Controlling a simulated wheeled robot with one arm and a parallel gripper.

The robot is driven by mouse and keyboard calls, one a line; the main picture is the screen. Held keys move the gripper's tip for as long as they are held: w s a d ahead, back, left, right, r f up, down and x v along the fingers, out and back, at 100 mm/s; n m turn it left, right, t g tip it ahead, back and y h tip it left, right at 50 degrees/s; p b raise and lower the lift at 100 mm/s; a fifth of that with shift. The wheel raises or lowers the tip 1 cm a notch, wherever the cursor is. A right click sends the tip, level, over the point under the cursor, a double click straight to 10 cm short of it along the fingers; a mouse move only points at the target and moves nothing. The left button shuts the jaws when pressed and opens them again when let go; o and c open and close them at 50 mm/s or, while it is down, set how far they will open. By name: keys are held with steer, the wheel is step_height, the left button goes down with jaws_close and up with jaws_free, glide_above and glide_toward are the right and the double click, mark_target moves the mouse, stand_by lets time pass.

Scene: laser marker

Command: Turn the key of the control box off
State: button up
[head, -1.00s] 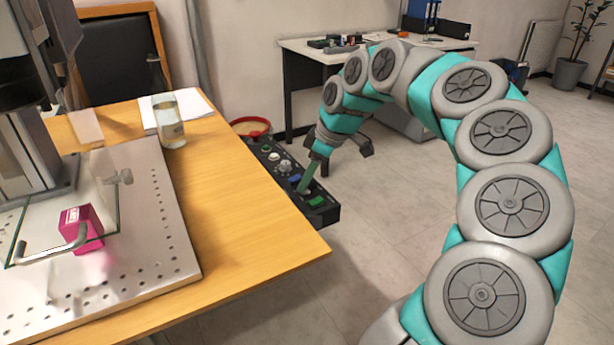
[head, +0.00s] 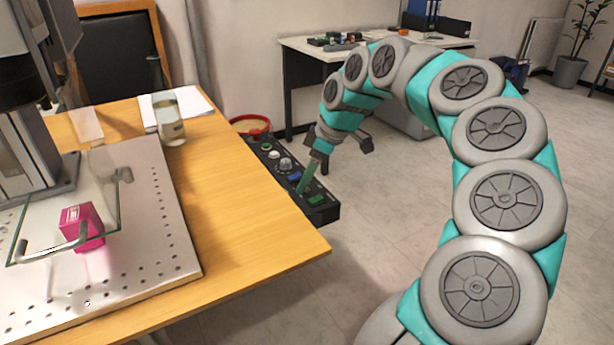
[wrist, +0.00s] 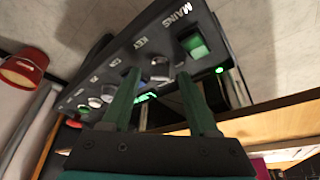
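The black control box (head: 323,215) hangs along the right edge of the wooden table, with a row of buttons and knobs. In the wrist view its face (wrist: 110,55) carries the labels MAINS and KEY and a lit green switch (wrist: 196,47). The metallic key switch (wrist: 160,68) sits beside the green switch, under the KEY label. My gripper (wrist: 158,74) is open, its two green fingers apart on either side of the key switch. Whether they touch it I cannot tell. In the head view my gripper (head: 304,187) points down at the box.
The wooden table (head: 235,200) holds a marking machine with a perforated plate (head: 165,245), a pink box (head: 82,226) and a glass (head: 168,118). A red-rimmed round container (head: 250,125) is behind the control box.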

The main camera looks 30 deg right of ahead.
steer(key=v, duration=0.7)
steer(key=shift+d+r+b, duration=0.2)
steer(key=shift+r+b, duration=0.1)
steer(key=shift+r, duration=0.05)
steer(key=shift+s, duration=0.15)
stand_by(0.3)
